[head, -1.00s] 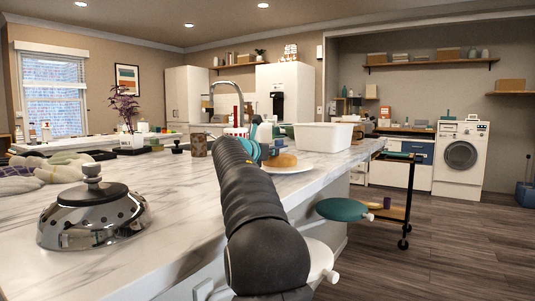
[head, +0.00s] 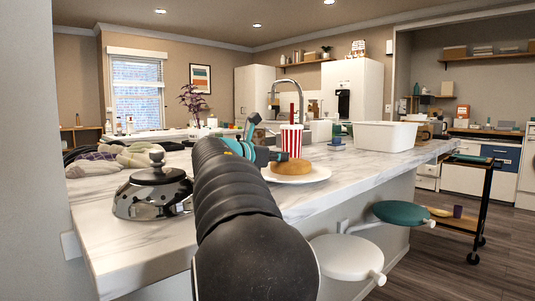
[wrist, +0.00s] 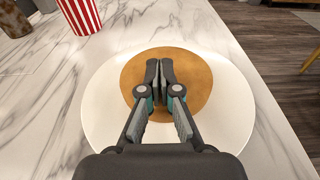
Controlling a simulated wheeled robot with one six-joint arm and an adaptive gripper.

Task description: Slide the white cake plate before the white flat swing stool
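The white cake plate (head: 318,174) rests on the marble counter near its right edge, with a round brown cake (head: 292,167) on it. In the wrist view the plate (wrist: 102,125) and the cake (wrist: 198,80) lie below my gripper (wrist: 160,70). The two fingers are close together with nothing seen between them, over the cake's middle; I cannot tell if they touch it. In the head view my arm mostly hides the gripper. The white flat swing stool (head: 350,262) is fixed to the counter's side, below and nearer than the plate.
A red-striped cup (head: 291,141) stands just behind the plate. A white tub (head: 385,136) is farther right on the counter. A metal lidded pot (head: 152,192) is at left. A teal swing stool (head: 400,213) is beyond the white one. The counter between pot and plate is partly hidden.

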